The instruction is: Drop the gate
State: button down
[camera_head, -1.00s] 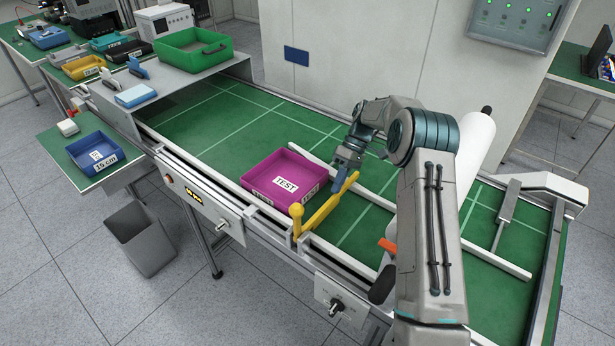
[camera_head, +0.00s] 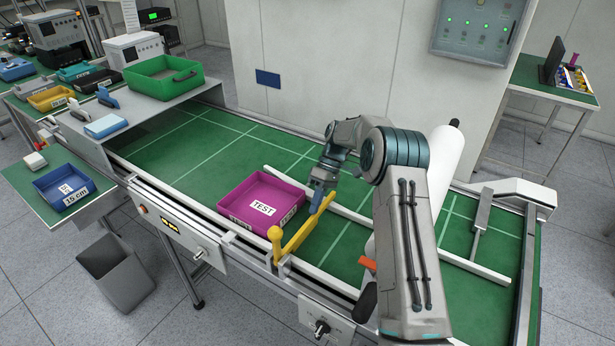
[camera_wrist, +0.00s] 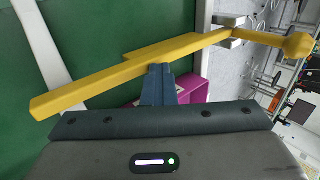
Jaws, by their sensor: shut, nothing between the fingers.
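The yellow gate (camera_head: 306,227) is a bar with a round-knobbed post at the near rail, reaching out over the green belt. In the wrist view the gate (camera_wrist: 110,82) crosses the picture at a slant, its knob at the right. My gripper (camera_head: 317,204) is shut and empty, at the gate's outer part. In the wrist view the fingertips of my gripper (camera_wrist: 158,70) meet the bar's edge near its middle; I cannot tell whether they press on it. The magenta TEST tray (camera_head: 245,207) sits on the belt left of the gate, partly visible in the wrist view (camera_wrist: 193,90).
The green belt (camera_head: 175,145) is clear left of the tray. A white guide rail (camera_head: 375,222) runs along the belt behind the gate. A green tray (camera_head: 163,82) stands on the grey cover at upper left. A grey bin (camera_head: 112,270) stands on the floor.

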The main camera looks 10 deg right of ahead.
notch_tip(320, 180, up, 4)
jog(key=shift+d+r+p, duration=0.1)
jog(key=shift+d+p, duration=0.05)
jog(key=shift+p, duration=0.65)
jog(key=w+d+r+b, duration=0.1)
jog(key=w, duration=0.1)
jog(key=w+d+r, duration=0.1)
jog(key=shift+w+d+r+b, duration=0.2)
jog(key=shift+w+d+b, duration=0.15)
jog(key=shift+w+b, duration=0.05)
jog(key=shift+w+d+r+p, duration=0.3)
jog(key=shift+w+d+r, duration=0.3)
jog(key=shift+w, duration=0.15)
jog(key=shift+w+d+r+p, duration=0.25)
jog(key=shift+w+d+r, duration=0.25)
jog(key=shift+w+r, duration=0.15)
